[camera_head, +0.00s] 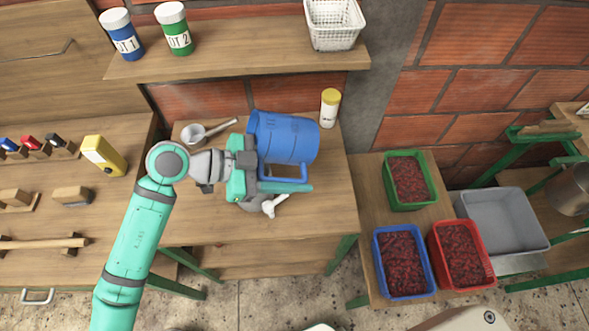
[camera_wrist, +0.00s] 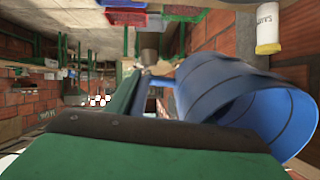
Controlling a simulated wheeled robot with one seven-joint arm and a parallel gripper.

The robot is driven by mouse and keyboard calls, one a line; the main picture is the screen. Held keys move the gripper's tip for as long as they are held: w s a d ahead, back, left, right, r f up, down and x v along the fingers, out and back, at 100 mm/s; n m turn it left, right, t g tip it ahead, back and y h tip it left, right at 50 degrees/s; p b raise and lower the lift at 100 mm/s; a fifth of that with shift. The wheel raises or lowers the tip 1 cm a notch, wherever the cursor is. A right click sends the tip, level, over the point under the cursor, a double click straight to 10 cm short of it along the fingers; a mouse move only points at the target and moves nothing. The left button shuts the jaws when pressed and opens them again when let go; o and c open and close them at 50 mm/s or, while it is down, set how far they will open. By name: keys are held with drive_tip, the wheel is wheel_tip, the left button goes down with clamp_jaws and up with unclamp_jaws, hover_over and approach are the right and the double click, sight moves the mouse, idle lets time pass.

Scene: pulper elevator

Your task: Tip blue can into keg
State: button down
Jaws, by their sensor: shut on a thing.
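The blue can (camera_head: 287,138) is held on its side above the middle table, with its blue handle toward the front. My gripper (camera_head: 284,186) is shut on that handle. In the wrist view the can (camera_wrist: 215,95) fills the right side. Its round open mouth faces right there, and the visible inside is plain blue; I see no contents. A metal round vessel (camera_head: 572,188) stands at the far right behind a green frame. It may be the keg, but I cannot tell for sure. The can is far to the left of it.
Green (camera_head: 433,193), blue (camera_head: 380,257) and red (camera_head: 491,268) crates of red fruit and a grey bin (camera_head: 508,218) lie to the right. A shelf (camera_head: 240,62) overhangs the back.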

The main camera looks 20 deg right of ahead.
drive_tip(key=w+a+f+t+y, duration=0.1)
drive_tip(key=a+y, duration=0.4)
drive_tip(key=y, duration=0.8)
drive_tip(key=shift+a+f+t, duration=0.3)
drive_tip(key=shift+f+t, duration=0.5)
drive_tip(key=shift+f, duration=0.1)
